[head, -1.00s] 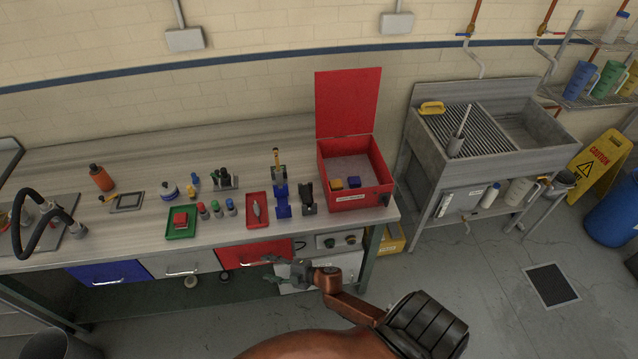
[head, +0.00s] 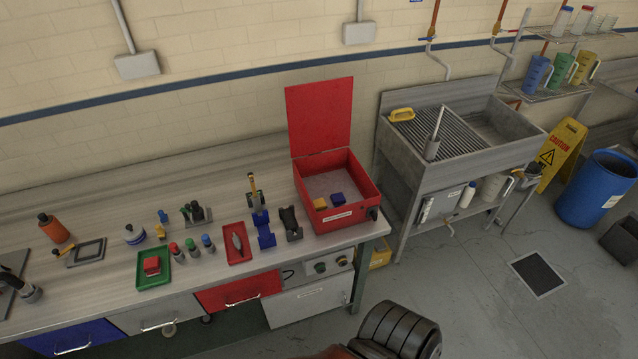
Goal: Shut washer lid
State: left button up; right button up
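The washer is a red box (head: 352,214) at the right end of the workbench. Its red lid (head: 320,116) stands open, upright at the back edge. Inside the box lie a yellow block (head: 320,203) and a blue block (head: 338,199). A dark knob sits on the box's right front corner. Neither of my grippers shows in the head view; only a dark ribbed part of mine and a bit of copper-coloured arm show at the bottom edge.
A blue stand (head: 265,232) and a black holder (head: 291,224) stand just left of the washer. A red tray (head: 236,256) and a green tray (head: 153,281) lie farther left. A metal sink (head: 450,150) stands to the right. The floor in front is clear around a drain (head: 538,274).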

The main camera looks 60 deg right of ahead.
aim_at(319, 113)
jog(key=i, duration=1.15)
jog(key=z, duration=2.05)
